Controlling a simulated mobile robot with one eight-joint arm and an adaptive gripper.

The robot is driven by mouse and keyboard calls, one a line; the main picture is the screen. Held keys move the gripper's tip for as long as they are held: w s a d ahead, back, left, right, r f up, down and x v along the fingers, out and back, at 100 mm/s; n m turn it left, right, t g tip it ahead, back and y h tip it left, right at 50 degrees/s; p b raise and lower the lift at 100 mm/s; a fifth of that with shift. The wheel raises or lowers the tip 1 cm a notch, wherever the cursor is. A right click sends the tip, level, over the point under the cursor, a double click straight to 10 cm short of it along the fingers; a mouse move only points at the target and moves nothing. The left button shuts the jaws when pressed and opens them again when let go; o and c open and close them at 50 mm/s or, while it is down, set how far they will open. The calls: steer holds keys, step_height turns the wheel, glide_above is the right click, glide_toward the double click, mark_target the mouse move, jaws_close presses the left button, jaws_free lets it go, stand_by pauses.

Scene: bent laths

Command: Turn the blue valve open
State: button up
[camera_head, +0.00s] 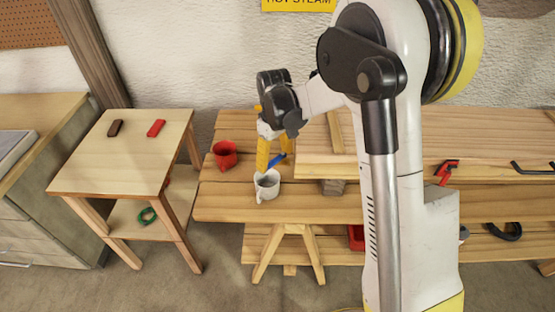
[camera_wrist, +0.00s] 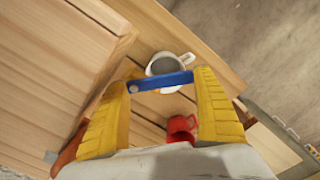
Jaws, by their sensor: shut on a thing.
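A blue bar (camera_wrist: 160,82) with a small round pin or hole near its left end spans between my two yellow fingers. It also shows in the head view (camera_head: 277,160). My gripper (camera_head: 274,161) points down over the wooden bench and is shut on this bar, end to end. The bar looks to be above a white mug (camera_head: 267,186), which stands upright near the bench's left front. The mug shows just beyond the bar in the wrist view (camera_wrist: 168,66). No pipe or valve body shows with the bar.
A red mug (camera_head: 225,154) stands on the bench, left of the white one. A raised plank stack (camera_head: 330,166) lies right of my gripper. A small table (camera_head: 125,175) at left holds a brown and a red block. A red clamp (camera_head: 446,170) sits farther right.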

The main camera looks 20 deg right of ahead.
steer(key=shift+w+a+f+m, duration=0.1)
steer(key=shift+w+m, duration=0.35)
steer(key=shift+m, duration=1.15)
steer(key=shift+w+r+m, duration=0.1)
steer(key=shift+w+m, duration=0.4)
steer(key=shift+m, duration=1.1)
steer(key=shift+w+a+f+m, duration=0.1)
steer(key=shift+w+m, duration=0.35)
steer(key=shift+m, duration=1.15)
steer(key=o, duration=1.4)
steer(key=shift+w, duration=0.1)
steer(key=shift+d+r, duration=0.1)
steer(key=shift+r, duration=3.95)
